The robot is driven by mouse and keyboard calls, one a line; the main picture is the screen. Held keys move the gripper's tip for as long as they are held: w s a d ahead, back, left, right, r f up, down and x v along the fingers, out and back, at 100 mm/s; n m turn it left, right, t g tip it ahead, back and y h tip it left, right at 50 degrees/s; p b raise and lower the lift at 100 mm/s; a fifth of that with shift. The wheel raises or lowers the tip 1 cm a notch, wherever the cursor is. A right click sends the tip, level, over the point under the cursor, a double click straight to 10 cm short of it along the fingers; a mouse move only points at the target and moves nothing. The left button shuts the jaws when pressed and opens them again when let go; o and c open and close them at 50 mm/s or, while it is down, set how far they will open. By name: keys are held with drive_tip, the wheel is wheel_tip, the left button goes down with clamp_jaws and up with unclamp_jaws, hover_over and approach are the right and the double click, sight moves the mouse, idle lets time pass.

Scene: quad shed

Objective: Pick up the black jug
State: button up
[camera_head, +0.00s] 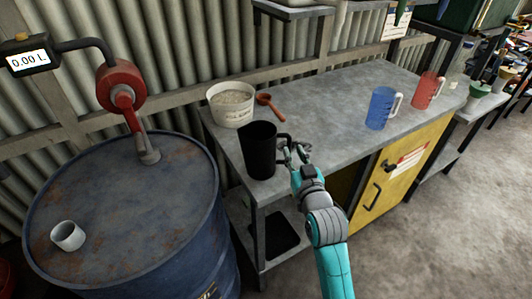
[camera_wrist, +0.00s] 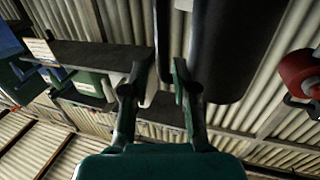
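The black jug (camera_head: 260,152) stands upright near the front left corner of the grey workbench (camera_head: 335,112), its handle facing right. My gripper (camera_head: 292,152) is at the handle side of the jug. In the wrist view the jug's dark body (camera_wrist: 228,45) fills the upper right, and its handle (camera_wrist: 163,35) shows as a dark strip beyond the gap between my fingertips (camera_wrist: 160,68). The fingers are apart, one on each side of the handle's line. Whether either finger touches the handle cannot be told.
A white bucket (camera_head: 231,108) and a red scoop (camera_head: 269,104) are behind the jug. A blue jug (camera_head: 380,108) and a red jug (camera_head: 426,90) stand to the right. A blue drum (camera_head: 120,200) with a red pump (camera_head: 121,85) and small cup (camera_head: 68,236) is left.

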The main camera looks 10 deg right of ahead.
sight(290, 145)
drive_tip(key=shift+w+a, duration=0.2)
drive_tip(key=shift+w, duration=2.1)
clamp_jaws()
drive_tip(key=shift+r, duration=0.25)
